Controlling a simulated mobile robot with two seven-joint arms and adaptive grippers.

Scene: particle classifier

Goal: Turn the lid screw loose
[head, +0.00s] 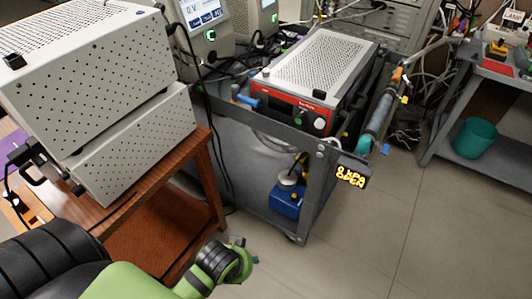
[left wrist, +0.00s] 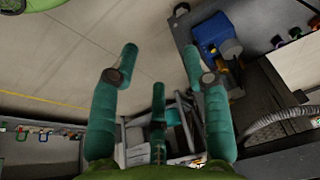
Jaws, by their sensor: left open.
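A white perforated instrument (head: 95,75) sits tilted on the wooden table at the left of the head view. A black clamp-like part (head: 25,165) sticks out at its lower left; I cannot tell whether this is the lid screw. No lid screw is clearly recognisable in either view. My left gripper is at the end of the green arm, low in the middle of the head view, over the floor, apart from the instrument. In the left wrist view, the teal fingers of my left gripper (left wrist: 160,60) are spread with nothing between them. My right gripper is not in view.
The wooden table (head: 207,165) has an edge near my left arm. A grey cart (head: 320,185) carries a red-fronted instrument (head: 295,108), with a blue device (head: 287,200) on its lower level. A teal bin (head: 476,138) stands at right. Floor (head: 400,240) at lower right is clear.

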